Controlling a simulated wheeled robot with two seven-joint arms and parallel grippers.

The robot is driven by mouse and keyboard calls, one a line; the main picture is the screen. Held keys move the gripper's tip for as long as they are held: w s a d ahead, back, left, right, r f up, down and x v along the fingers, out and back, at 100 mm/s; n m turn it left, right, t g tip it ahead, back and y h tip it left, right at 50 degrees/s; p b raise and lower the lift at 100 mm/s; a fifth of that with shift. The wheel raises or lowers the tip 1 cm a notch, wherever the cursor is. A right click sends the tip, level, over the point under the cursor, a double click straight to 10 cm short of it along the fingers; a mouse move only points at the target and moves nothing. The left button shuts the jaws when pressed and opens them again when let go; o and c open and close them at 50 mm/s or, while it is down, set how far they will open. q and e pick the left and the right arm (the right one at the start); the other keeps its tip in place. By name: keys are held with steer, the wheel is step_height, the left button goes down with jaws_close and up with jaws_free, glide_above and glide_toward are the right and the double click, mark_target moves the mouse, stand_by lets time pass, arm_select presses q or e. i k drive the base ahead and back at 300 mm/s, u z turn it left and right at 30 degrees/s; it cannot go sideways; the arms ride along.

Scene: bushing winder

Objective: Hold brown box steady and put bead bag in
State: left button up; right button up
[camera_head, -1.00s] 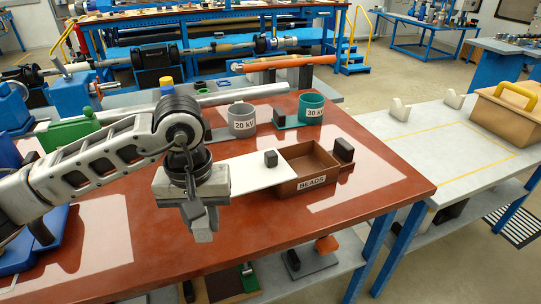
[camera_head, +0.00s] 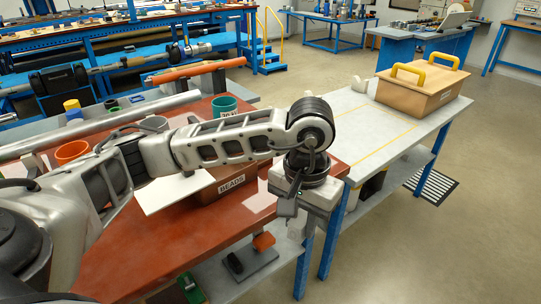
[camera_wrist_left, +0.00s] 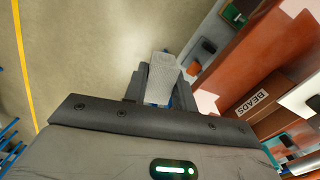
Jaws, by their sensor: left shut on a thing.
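The brown box (camera_head: 208,194) with a BEADS label stands on the red-brown table, partly hidden behind my left arm. Its label side also shows at the right of the left wrist view (camera_wrist_left: 247,112). My left gripper (camera_head: 291,212) points down at the table's right edge, to the right of the box and apart from it. It is shut on a small light-grey thing (camera_wrist_left: 162,76), which looks like the bead bag; its shape is mostly hidden by the fingers. In the left wrist view, floor lies beyond it. My right gripper is not in view.
A teal cup (camera_head: 224,104) and an orange cup (camera_head: 72,152) stand farther back. A tan box with yellow handles (camera_head: 425,88) stands on the grey table (camera_head: 375,128) at right, whose near part is clear.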

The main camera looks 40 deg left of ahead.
mark_target(232, 180)
steer(key=z, duration=0.8)
steer(key=i, duration=1.3)
steer(key=u, duration=2.75)
